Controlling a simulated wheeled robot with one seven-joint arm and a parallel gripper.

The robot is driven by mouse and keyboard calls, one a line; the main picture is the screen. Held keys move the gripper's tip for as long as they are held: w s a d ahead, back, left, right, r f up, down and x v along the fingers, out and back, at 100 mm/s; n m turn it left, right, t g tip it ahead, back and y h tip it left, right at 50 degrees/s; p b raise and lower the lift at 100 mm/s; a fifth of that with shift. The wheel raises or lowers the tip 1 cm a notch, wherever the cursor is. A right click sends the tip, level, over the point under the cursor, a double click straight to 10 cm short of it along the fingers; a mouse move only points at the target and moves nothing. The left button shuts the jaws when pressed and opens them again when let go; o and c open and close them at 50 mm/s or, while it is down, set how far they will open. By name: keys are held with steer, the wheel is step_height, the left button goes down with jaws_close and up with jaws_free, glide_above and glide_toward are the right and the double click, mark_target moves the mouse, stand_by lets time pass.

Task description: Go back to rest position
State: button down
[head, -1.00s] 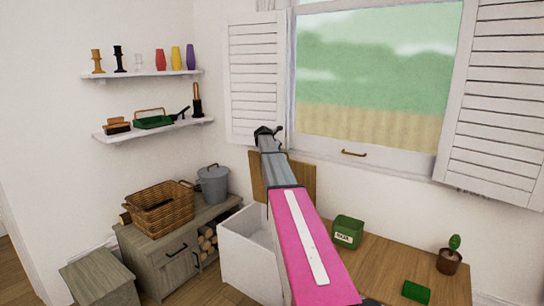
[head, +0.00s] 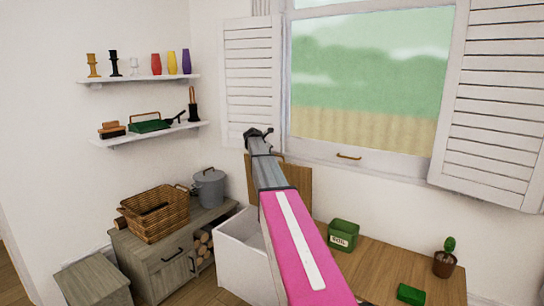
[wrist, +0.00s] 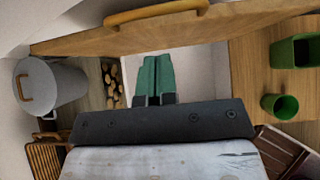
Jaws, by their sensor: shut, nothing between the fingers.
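My gripper (head: 258,133) is at the end of my raised pink and grey arm, in front of the wall by the window's lower left corner. In the wrist view its two green fingers (wrist: 154,76) lie together, with nothing held. Below it is an open white chest (head: 238,262) with its wooden lid (head: 290,180) raised. In the wrist view the lid (wrist: 150,36) crosses the top, with a curved handle (wrist: 155,12). My arm hides part of the chest and lid.
A low cabinet (head: 150,262) on the left holds a wicker basket (head: 155,212) and a grey pot (head: 209,187). Wall shelves (head: 150,133) are upper left.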

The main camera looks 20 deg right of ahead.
steer(key=w+r+v, duration=0.1)
steer(key=v, duration=0.7)
steer(key=s+a+f+m+g+y, duration=0.15)
steer(key=s+a+f+m, duration=0.4)
steer(key=s+f, duration=0.55)
steer(key=s+a+f+m+g+y, duration=0.15)
steer(key=s+a+f+m, duration=0.4)
steer(key=s+f, duration=0.6)
steer(key=s+a+f+m+g+y, duration=0.1)
steer(key=s+a+f+m, duration=0.2)
steer(key=s, duration=0.5)
steer(key=s+a+f+m+y, duration=0.2)
steer(key=s+a+f+m, duration=0.1)
steer(key=s+f+m, duration=0.3)
steer(key=s+a+f+m+g+y, duration=0.1)
steer(key=s+a+f+m, duration=0.2)
steer(key=s, duration=0.8)
step_height(320, 180, down, 3)
steer(key=shift+f+m+g+y, duration=0.1)
steer(key=shift+m+g+y, duration=0.2)
steer(key=shift+m, duration=0.8)
steer(key=shift+a, duration=0.1)
